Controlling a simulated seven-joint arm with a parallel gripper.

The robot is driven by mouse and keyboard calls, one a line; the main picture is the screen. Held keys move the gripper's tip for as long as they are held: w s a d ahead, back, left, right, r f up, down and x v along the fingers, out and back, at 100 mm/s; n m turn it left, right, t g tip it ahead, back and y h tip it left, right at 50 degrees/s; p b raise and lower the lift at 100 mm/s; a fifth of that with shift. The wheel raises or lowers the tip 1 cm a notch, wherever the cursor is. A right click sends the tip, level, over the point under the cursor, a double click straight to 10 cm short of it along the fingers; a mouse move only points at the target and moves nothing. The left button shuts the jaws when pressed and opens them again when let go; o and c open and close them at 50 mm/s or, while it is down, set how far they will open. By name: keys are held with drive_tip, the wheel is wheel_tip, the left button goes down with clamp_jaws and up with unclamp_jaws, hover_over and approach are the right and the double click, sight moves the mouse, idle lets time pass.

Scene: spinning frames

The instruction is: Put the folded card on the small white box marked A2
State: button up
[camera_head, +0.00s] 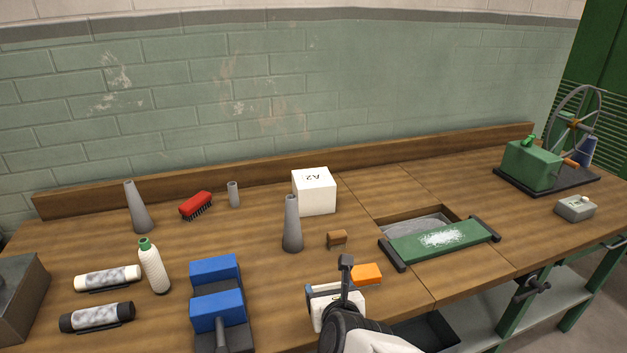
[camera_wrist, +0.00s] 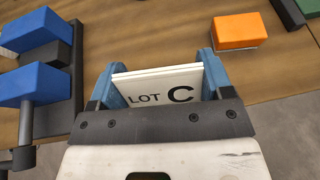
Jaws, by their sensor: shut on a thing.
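The small white box (camera_head: 314,192) marked A2 stands at the back middle of the bench in the head view, its lettering upside down on the top face. My gripper (camera_wrist: 160,84) is shut on a white folded card (camera_wrist: 165,86) that reads "LOT C" in the wrist view. The card sits between the two blue fingers, and its lower part is hidden behind the gripper body. In the head view my gripper (camera_head: 345,285) is near the bench's front edge, in front of and slightly right of the box; I cannot make out the card there.
An orange block (camera_head: 366,274) lies near my gripper. Blue blocks (camera_head: 215,272) are to the left. A green-topped tray (camera_head: 440,240) covers part of an opening at right.

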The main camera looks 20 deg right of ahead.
drive_tip(key=w+d+r+m+h, duration=0.1)
drive_tip(key=w+d+r, duration=0.2)
drive_tip(key=w, duration=0.6)
drive_tip(key=w+d+r+m+h, duration=0.1)
drive_tip(key=w+d+r, duration=0.1)
drive_tip(key=w, duration=0.8)
drive_tip(key=w+d+r+m+g+h, duration=0.1)
drive_tip(key=w+d+r, duration=0.2)
drive_tip(key=w, duration=0.6)
drive_tip(key=shift+w+d+r+h, duration=0.3)
drive_tip(key=shift+d, duration=0.25)
hover_over(313, 177)
drive_tip(key=shift+f, duration=0.75)
drive_tip(key=shift+f, duration=0.1)
drive_tip(key=shift+f, duration=1.65)
drive_tip(key=shift+f, duration=0.15)
